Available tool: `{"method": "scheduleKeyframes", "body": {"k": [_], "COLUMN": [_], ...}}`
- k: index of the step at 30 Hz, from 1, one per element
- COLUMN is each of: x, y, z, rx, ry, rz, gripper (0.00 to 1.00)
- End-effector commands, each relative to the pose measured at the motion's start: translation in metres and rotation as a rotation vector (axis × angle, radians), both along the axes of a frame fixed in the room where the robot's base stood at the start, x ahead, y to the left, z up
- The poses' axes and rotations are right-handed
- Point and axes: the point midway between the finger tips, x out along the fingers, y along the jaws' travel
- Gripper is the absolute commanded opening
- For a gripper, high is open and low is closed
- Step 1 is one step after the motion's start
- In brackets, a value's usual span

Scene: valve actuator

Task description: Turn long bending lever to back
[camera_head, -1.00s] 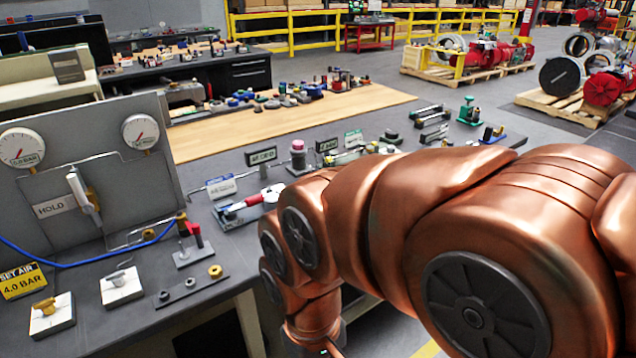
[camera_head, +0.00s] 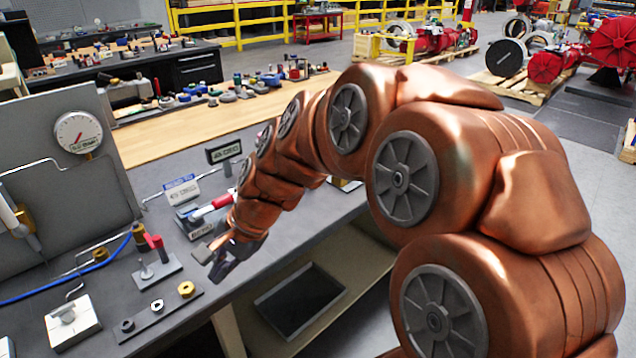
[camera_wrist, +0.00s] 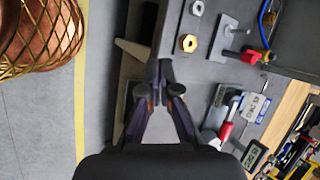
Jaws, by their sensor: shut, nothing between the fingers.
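A long lever with a red grip (camera_head: 212,207) lies over a light base at the bench's front, beside the gripper; I take it for the bending lever. It also shows in the wrist view, with its red grip (camera_wrist: 226,131) to the right of the fingers. My gripper (camera_head: 216,268) is shut and empty near the bench's front edge, just in front of this lever and apart from it. In the wrist view the gripper (camera_wrist: 164,68) has its fingertips together. My arm hides part of the lever's far end in the head view.
A small red-handled valve stand (camera_head: 158,270) is left of the gripper, near a strip with nuts (camera_head: 157,306). A gauge panel (camera_head: 65,190) rises at the left. Small signs (camera_head: 223,150) stand behind the lever. An open shelf with a dark tray (camera_head: 300,300) is below the bench.

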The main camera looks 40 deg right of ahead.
Motion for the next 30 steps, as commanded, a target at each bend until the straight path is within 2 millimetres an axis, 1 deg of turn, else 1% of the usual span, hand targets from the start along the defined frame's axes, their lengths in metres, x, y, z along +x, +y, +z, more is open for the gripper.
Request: {"method": "scheduleKeyframes", "body": {"k": [1,2,3,5,6,8,9,11,12,14,15,18,21,23,26,30], "x": [0.019,0.031,0.044,0.062,0.072,0.083,0.089,0.092,0.091,0.087,0.083,0.070,0.058,0.054,0.054,0.066], "y": [-0.021,-0.034,-0.053,-0.086,-0.110,-0.147,-0.175,-0.219,-0.246,-0.285,-0.309,-0.357,-0.388,-0.398,-0.405,-0.406], "z": [-0.007,-0.006,-0.005,-0.004,-0.004,-0.005,-0.006,-0.005,-0.007,-0.010,-0.012,-0.015,-0.018,-0.018,-0.020,-0.026], "rx": [0.060,0.098,0.149,0.231,0.287,0.376,0.437,0.527,0.586,0.672,0.724,0.834,0.907,0.931,0.948,0.950], "ry": [-0.011,-0.021,-0.031,-0.047,-0.059,-0.073,-0.086,-0.111,-0.123,-0.142,-0.156,-0.185,-0.207,-0.215,-0.221,-0.218], "rz": [-0.138,-0.222,-0.334,-0.503,-0.617,-0.786,-0.898,-1.062,-1.162,-1.302,-1.385,-1.544,-1.647,-1.680,-1.703,-1.701], "gripper": [0.00,0.00,0.00,0.00,0.00,0.00,0.00,0.00,0.00,0.00,0.00,0.00,0.00,0.00,0.00,0.00]}}
